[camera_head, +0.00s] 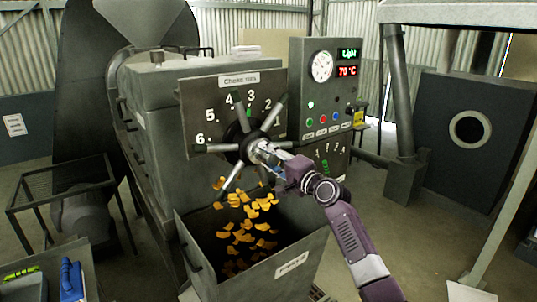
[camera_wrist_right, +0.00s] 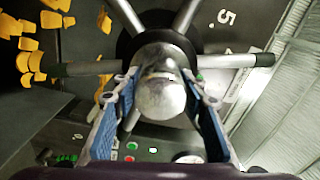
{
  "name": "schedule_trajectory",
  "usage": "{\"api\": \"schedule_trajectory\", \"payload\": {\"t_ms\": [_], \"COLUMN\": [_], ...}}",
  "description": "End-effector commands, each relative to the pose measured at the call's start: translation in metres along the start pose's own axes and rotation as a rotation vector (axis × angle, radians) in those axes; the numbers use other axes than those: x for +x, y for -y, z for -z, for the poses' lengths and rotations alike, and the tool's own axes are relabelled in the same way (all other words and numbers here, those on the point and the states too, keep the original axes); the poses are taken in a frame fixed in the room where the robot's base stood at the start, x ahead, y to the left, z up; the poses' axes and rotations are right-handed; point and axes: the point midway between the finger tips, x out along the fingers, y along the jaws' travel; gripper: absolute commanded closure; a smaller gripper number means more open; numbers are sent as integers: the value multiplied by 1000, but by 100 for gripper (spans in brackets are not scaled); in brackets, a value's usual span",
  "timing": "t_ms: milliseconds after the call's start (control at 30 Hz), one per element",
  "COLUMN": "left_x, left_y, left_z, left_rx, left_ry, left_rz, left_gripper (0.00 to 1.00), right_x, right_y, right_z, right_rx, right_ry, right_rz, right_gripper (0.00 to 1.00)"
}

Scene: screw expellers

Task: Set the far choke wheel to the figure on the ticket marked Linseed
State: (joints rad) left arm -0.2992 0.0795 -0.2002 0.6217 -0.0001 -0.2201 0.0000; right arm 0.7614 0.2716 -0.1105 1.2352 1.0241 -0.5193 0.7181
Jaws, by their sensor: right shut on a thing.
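A spoked choke wheel (camera_head: 233,139) with dark grips and a silver hub stands before a dark plate (camera_head: 195,98) labelled Choke. My right gripper (camera_head: 266,153) is shut on the wheel's hub. In the right wrist view its fingers (camera_wrist_right: 160,88) lie on both sides of the silver hub (camera_wrist_right: 160,95). My left gripper is out of view.
The control panel (camera_head: 297,75) carries a gauge, lit displays and coloured buttons. A lower numbered plate (camera_head: 338,163) shows partly behind my right arm. An open bin (camera_head: 302,262) with yellow flakes stands below the wheel. A bench with a blue tool (camera_head: 71,281) is at lower left.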

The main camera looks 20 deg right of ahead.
Motion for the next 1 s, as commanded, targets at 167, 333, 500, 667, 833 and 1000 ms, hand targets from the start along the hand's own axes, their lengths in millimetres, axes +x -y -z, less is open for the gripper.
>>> {"api": "schedule_trajectory", "payload": {"t_ms": [167, 333, 500, 667, 833, 1000], "left_x": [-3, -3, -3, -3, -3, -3], "left_y": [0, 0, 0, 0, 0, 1], "left_z": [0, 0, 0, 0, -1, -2], "left_rx": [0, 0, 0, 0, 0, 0], "left_ry": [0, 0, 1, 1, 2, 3], "left_rz": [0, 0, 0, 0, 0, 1], "left_gripper": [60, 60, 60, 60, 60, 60], "right_x": [0, 0, 0, 0, 0, 0], "right_y": [1, 0, 0, 0, 0, 0], "right_z": [0, 1, 1, 1, 1, 0], "right_rx": [35, 43, 42, 41, 41, 40], "right_ry": [-1, -1, -2, -2, -1, -1], "right_rz": [1, 1, 1, 1, 1, 1], "right_gripper": [100, 100, 100, 55, 43, 43]}}
